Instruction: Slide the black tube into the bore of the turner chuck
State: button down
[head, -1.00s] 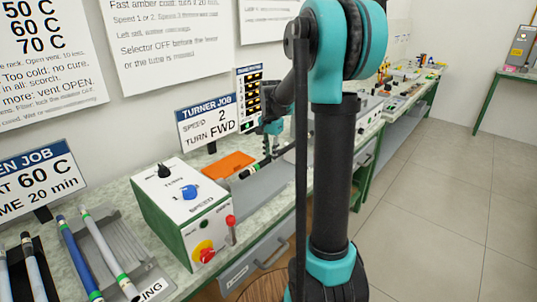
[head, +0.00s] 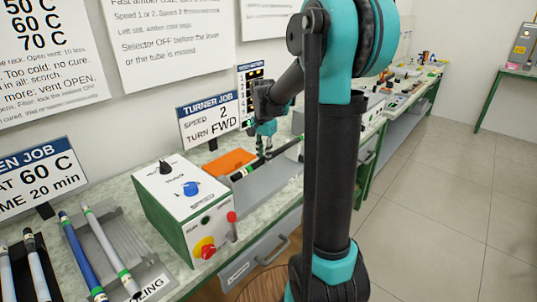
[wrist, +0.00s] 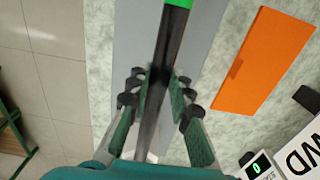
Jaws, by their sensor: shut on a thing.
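The black tube (head: 284,149) is held level or nearly so between the fingers of my gripper (head: 263,153). It has a green band towards its left end in the head view. In the wrist view my gripper (wrist: 157,88) is shut around the dark tube (wrist: 168,45), with the green band beyond the fingers at the top edge. The tube is over a grey surface beside the turner box (head: 187,188), its banded end pointing towards the box. I cannot make out the chuck or its bore in either view.
An orange mat (head: 230,163) lies behind the tube; it also shows in the wrist view (wrist: 265,60). The box carries a blue knob, a red lever (head: 232,219) and a red-yellow button. More tubes lie in a grey rack (head: 112,245) at left. The turner sign (head: 208,120) stands behind.

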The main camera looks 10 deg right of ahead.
aim_at(250, 166)
jog(key=shift+s+a, duration=0.45)
jog(key=shift+a, duration=0.2)
jog(key=shift+s+a, duration=0.85)
jog(key=shift+a, duration=0.3)
jog(key=shift+s+a, duration=0.8)
jog(key=shift+a, duration=0.3)
dwell(1.3)
jog(key=c, duration=1.3)
grip_release()
jog(key=shift+r, duration=0.1)
notch_tip(250, 166, up, 12)
jog(key=s+d+f+n+t, duration=0.2)
jog(key=s+d+f+n, duration=0.2)
jog(key=s+f, duration=0.5)
jog(key=s+d+f+n+t, duration=0.2)
jog(key=s+d+f+n, duration=0.2)
jog(key=s+f, duration=0.5)
notch_tip(250, 166, down, 4)
jog(key=n, duration=0.2)
jog(key=shift+s+d+n, duration=0.35)
jog(key=shift+n, duration=0.05)
